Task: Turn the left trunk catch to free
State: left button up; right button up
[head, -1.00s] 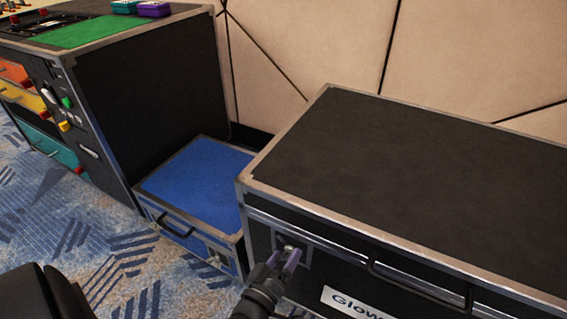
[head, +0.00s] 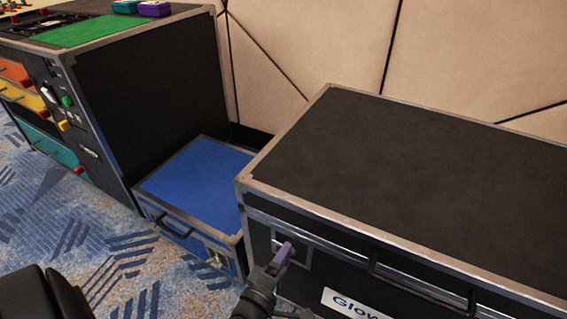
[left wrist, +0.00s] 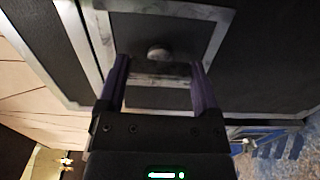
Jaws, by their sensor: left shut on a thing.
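The black trunk (head: 430,160) with metal edging stands at the right in the head view. Its left catch sits in a recessed metal plate (head: 306,258) on the front, near the left corner. My left gripper (head: 285,252) reaches it from below, with its purple fingers at the plate. In the head view the fingers mostly hide the knob. My right gripper is not in view.
A trunk handle (head: 420,288) and white label (head: 350,303) lie right of the catch. A low blue case (head: 195,180) stands left of the trunk. A black cabinet (head: 150,110) with coloured drawers stands further left. Patterned carpet (head: 120,240) is open in front.

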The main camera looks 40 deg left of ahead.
pick_arm(q)
jog(key=shift+n, duration=0.3)
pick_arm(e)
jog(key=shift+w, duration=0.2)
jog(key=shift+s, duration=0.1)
pick_arm(q)
jog(key=o, duration=1)
jog(key=shift+o, duration=0.2)
jog(key=shift+s, duration=0.1)
jog(key=p+v, duration=0.3)
jog(key=v, duration=0.7)
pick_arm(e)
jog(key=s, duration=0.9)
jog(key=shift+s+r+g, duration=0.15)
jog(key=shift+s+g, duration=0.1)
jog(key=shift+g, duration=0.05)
pick_arm(q)
jog(key=shift+a, duration=0.1)
